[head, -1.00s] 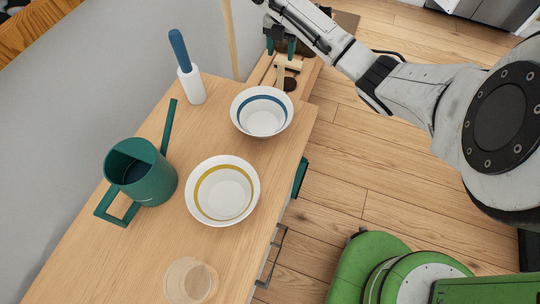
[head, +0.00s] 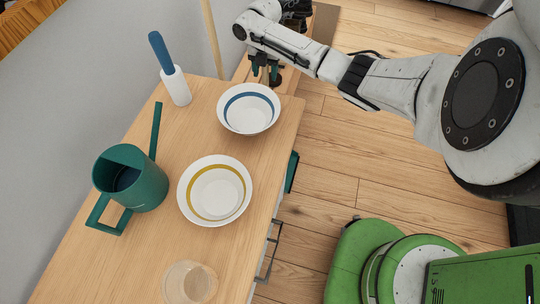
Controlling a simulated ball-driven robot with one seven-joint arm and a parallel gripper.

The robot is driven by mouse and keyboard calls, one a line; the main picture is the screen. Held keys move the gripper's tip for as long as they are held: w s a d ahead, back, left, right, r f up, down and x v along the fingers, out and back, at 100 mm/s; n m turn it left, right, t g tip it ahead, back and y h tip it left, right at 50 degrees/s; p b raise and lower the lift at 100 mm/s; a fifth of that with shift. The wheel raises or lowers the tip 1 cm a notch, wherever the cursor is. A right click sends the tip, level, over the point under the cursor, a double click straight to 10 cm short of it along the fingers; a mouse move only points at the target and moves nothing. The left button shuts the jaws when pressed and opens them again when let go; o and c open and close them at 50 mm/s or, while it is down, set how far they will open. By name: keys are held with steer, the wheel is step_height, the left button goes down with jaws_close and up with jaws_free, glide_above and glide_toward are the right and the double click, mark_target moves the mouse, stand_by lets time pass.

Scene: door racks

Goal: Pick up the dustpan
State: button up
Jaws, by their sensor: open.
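My gripper (head: 265,72) is at the top centre of the head view, over the low wooden bench beyond the table. No clear dustpan shape shows, and I cannot tell whether the tan piece belongs to one.
The wooden table (head: 120,255) holds a blue-ringed bowl (head: 248,108), a yellow-ringed bowl (head: 215,190), a teal watering can (head: 140,185), a blue-handled white roller (head: 172,75) and a clear cup (head: 189,283). A tan pole (head: 212,40) stands by the wall. Floor (head: 335,200) is open at right.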

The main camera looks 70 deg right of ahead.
jaws_close()
stand_by(0.5)
stand_by(0.9)
